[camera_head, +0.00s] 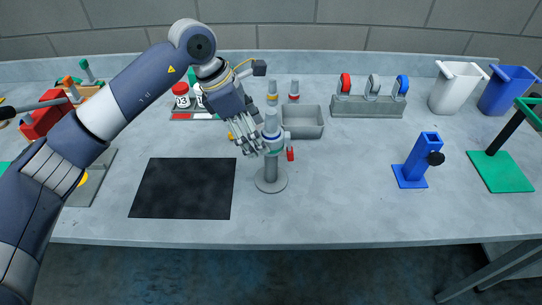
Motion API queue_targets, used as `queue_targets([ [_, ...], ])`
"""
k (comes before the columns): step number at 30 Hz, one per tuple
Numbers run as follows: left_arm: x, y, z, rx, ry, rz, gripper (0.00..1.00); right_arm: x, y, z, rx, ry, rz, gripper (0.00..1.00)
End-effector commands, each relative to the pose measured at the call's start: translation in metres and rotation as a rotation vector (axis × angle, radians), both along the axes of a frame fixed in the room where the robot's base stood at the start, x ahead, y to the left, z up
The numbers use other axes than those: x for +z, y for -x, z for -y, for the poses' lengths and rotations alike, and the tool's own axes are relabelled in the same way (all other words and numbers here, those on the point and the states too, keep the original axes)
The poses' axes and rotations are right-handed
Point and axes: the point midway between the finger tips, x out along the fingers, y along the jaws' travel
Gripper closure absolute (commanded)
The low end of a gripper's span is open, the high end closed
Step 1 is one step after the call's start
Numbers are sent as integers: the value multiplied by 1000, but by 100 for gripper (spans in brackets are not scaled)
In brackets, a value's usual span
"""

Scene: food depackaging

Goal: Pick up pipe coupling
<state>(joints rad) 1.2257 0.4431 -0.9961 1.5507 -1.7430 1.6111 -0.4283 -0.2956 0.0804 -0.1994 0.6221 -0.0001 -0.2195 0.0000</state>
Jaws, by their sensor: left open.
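A grey post on a round base (271,186) stands near the middle of the table. A light grey pipe-like fitting (271,122) with a pale teal band sits at its top; I take it to be the pipe coupling, but I cannot be sure. A small red part (290,154) shows at its right side. My left gripper (256,148) reaches in from the upper left, with its fingers open and close against the left side of the fitting. I cannot tell whether they touch it. My right gripper is not in view.
A black mat (184,188) lies left of the post. A grey tray (303,122) stands just behind it. A rack of coloured rolls (368,105), a blue stand (417,163), a green-based stand (500,172) and two bins stand to the right. The front middle is clear.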

Motion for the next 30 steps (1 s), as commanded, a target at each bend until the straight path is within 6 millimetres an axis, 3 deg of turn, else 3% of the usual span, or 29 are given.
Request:
queue_targets([
  [3,-9,0,5,0,1,0,28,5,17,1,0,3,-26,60],
  [7,-16,0,8,0,1,-1,28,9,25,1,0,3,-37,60],
  [18,-55,1,28,0,1,-1,28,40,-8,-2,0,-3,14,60],
  [26,-61,1,29,-1,1,1,28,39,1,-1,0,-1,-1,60],
  [27,-61,1,29,-1,1,1,30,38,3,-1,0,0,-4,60],
  [30,-61,1,29,-1,1,1,53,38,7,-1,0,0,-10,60],
])
